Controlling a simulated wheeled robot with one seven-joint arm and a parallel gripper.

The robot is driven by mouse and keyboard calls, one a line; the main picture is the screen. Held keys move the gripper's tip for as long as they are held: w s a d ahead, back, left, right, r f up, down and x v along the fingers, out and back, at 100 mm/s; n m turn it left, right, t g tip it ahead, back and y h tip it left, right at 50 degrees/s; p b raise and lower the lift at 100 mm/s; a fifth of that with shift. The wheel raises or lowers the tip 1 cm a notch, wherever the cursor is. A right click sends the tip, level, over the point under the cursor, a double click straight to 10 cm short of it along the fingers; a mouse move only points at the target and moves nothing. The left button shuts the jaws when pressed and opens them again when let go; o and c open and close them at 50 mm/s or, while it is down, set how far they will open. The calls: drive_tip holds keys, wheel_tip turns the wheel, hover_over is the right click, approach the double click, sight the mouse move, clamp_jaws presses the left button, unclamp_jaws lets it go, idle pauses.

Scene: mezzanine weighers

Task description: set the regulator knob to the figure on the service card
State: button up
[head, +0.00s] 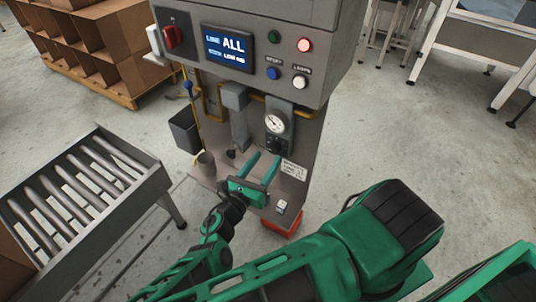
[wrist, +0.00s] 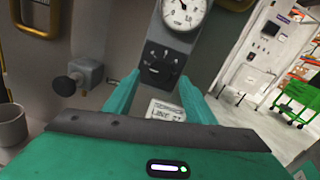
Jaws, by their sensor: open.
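The regulator knob (wrist: 160,66) is dark, with pale marks around it, and sits below a round white gauge (wrist: 184,12) on a grey plate. In the head view the gauge (head: 275,123) is clear, and the knob (head: 275,146) is small. The service card (wrist: 166,111) is a white label below the knob, partly behind my gripper; it also shows in the head view (head: 293,170). Its writing is too small to read. My gripper (head: 263,158) is open and empty. In the wrist view its green fingers (wrist: 158,80) stand either side of the knob's lower part; contact cannot be told.
Above is a machine panel with a screen (head: 228,48), a red switch (head: 172,37) and several buttons. A black valve handle (wrist: 65,86) and a grey cup (wrist: 12,125) stand to the left. A roller conveyor (head: 80,190) is at the left. Open floor lies to the right.

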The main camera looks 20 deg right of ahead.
sight(273, 151)
drive_tip(key=shift+x, duration=1.9)
drive_tip(key=shift+c, duration=0.3)
